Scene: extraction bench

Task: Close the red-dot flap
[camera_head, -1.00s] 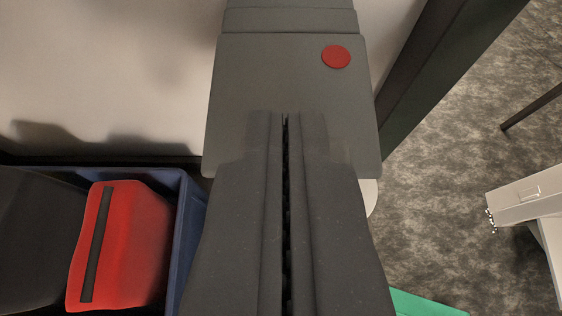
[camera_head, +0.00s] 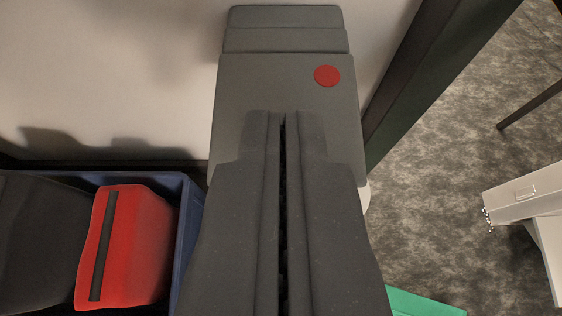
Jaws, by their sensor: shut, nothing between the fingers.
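The flap (camera_head: 235,92) is a dark grey panel with a red dot (camera_head: 327,76) near its upper right corner. It lies in the upper middle of the view, below narrower stepped grey panels (camera_head: 285,40). My gripper (camera_head: 283,116) is shut and empty, pointing up the picture over the lower half of the flap. It hides the flap's lower middle. I cannot tell whether the fingertips touch the flap.
A blue bin (camera_head: 186,215) at the lower left holds a red object (camera_head: 135,245) with a black strip and a dark object (camera_head: 40,240). A dark post (camera_head: 440,70) runs along the right. A white cabinet (camera_head: 520,195) stands on the carpet at far right.

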